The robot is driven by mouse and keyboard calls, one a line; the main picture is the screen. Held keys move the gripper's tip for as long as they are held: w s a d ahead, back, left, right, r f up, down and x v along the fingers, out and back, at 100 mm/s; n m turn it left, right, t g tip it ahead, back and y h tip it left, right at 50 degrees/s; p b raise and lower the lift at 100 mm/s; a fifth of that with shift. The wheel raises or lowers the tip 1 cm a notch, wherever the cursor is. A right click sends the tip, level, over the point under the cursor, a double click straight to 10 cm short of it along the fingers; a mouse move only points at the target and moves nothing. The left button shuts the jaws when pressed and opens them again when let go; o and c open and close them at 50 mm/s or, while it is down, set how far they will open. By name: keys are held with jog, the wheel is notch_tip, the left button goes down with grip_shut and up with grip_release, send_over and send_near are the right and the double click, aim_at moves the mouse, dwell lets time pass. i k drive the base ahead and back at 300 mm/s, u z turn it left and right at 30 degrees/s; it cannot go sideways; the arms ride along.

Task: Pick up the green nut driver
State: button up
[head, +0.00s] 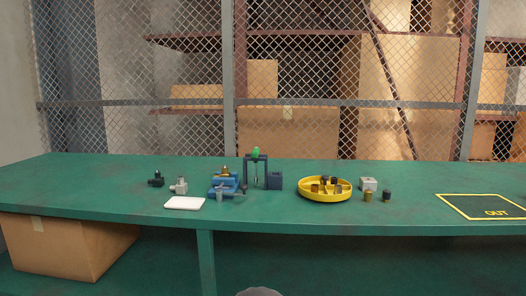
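The green nut driver (256,152) stands upright in a dark blue stand (248,172) near the middle of the green bench. Its rounded green handle shows above the top of the stand, and its thin shaft hangs down inside the frame. The tip is too small to make out. My gripper is not in view; only a rounded grey part, probably mine, shows at the bottom edge.
A blue vise-like fixture (222,188) stands just left of the stand, and a dark block (274,180) just right. A yellow round tray (325,196) holds several small parts. A white pad (185,203) lies front left. A marked OUT area (484,199) is empty at right.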

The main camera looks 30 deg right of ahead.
aim_at(255, 152)
jog(key=z, duration=0.65)
jog(key=i, duration=0.75)
jog(key=z, duration=0.85)
